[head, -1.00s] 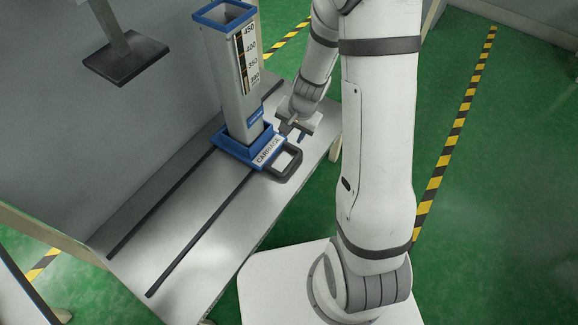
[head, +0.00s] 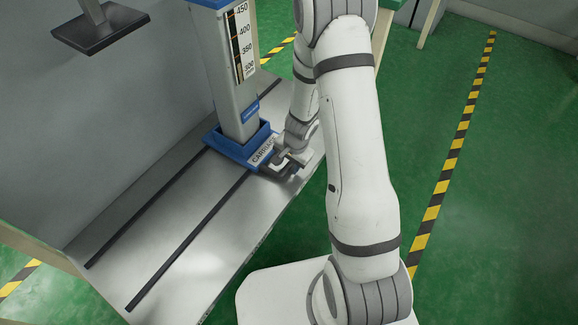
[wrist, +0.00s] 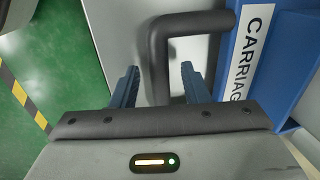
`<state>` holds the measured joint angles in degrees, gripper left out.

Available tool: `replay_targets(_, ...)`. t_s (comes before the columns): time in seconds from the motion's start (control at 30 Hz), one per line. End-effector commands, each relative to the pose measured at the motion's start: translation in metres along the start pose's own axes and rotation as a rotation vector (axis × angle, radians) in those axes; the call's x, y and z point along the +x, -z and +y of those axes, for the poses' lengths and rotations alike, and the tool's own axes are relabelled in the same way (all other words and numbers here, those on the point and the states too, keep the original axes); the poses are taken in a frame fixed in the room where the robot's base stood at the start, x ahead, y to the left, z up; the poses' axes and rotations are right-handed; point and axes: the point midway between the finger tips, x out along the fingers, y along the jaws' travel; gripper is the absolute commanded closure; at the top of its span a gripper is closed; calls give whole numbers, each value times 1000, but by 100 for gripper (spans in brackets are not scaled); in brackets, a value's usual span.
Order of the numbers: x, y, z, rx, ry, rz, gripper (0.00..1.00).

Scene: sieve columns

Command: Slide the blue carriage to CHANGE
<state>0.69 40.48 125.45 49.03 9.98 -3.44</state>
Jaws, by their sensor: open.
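The blue carriage (head: 234,152) sits on the two dark rails of the metal bench and bears a tall grey column (head: 236,90). Its white CARRIAGE label (wrist: 246,56) shows at the right in the wrist view. The carriage's dark handle (wrist: 160,58) is a bent bar that sticks out toward my gripper. My gripper (wrist: 158,72) is open, with one blue finger on each side of the handle's bar. I cannot tell whether either finger touches it. In the head view my gripper (head: 292,168) covers much of the handle. No CHANGE mark is readable.
The dark rails (head: 188,240) run along the bench (head: 205,262) toward the near left, and that stretch is clear. A dark plate on a post (head: 98,32) hangs at the upper left. Green floor with striped tape (head: 446,165) lies to the right.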

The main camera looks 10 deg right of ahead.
Motion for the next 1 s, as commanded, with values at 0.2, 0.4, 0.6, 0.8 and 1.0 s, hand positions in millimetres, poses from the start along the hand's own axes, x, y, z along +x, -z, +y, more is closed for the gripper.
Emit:
replay_targets(0.2,1,0,0,0,0,0,59)
replay_targets(0.4,1,0,0,-1,0,0,71)
replay_targets(0.6,1,0,0,-1,0,0,87)
replay_targets(0.8,1,0,0,-1,0,0,100)
replay_targets(1.0,1,0,0,-1,0,0,100)
